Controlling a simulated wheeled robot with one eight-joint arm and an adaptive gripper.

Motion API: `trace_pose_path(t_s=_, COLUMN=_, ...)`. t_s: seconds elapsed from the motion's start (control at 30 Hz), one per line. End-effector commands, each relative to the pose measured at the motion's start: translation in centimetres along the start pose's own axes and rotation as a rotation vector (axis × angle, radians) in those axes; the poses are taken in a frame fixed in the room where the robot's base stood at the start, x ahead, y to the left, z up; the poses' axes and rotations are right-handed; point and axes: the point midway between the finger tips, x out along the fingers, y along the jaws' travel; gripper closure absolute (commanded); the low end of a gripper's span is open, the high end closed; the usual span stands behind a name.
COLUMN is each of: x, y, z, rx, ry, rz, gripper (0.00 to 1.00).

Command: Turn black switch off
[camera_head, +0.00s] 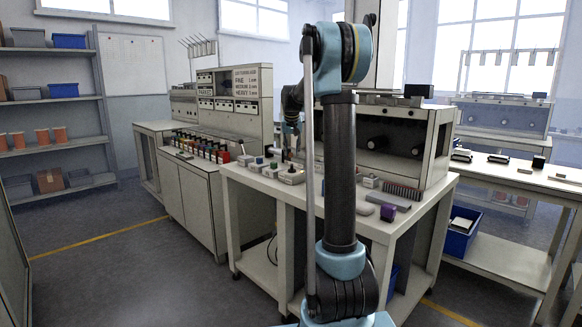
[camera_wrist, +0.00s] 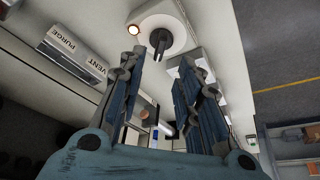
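In the wrist view a black switch handle (camera_wrist: 158,41) stands out from a round white base (camera_wrist: 165,17) near the top centre. A small lamp (camera_wrist: 134,30) beside it glows. My gripper (camera_wrist: 162,62) is open, with one finger on each side of the image below the handle. The gap between the fingers is empty, and I cannot tell how far the handle is from the tips. In the head view my arm reaches over the workbench (camera_head: 238,176), and its end is largely hidden behind my own arm link. I cannot pick out the black switch there.
A panel labelled PURGE and VENT (camera_wrist: 75,50) lies left of the fingers in the wrist view. In the head view, small switch boxes (camera_head: 291,177) stand on the bench beside a large grey console (camera_head: 398,135).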

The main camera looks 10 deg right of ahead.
Motion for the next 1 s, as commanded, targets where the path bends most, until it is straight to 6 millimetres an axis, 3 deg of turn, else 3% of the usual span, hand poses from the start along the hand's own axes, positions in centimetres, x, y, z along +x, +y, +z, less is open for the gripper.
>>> trace_pose_path(t_s=0.3, x=5.6, y=0.0, z=0.0, rx=0.0, ry=0.0, rz=0.0, gripper=0.68)
trace_pose_path(t_s=0.5, x=7.8, y=0.0, z=0.0, rx=-0.001, ry=0.0, rz=0.0, gripper=0.68)
trace_pose_path(t_s=0.93, x=8.7, y=0.0, z=0.0, rx=-0.001, ry=0.0, rz=0.0, gripper=0.68)
trace_pose_path(t_s=0.97, x=8.7, y=0.0, z=0.0, rx=-0.001, ry=0.0, rz=0.0, gripper=0.71)
trace_pose_path(t_s=1.0, x=8.7, y=0.0, z=0.0, rx=-0.001, ry=0.0, rz=0.0, gripper=0.8)
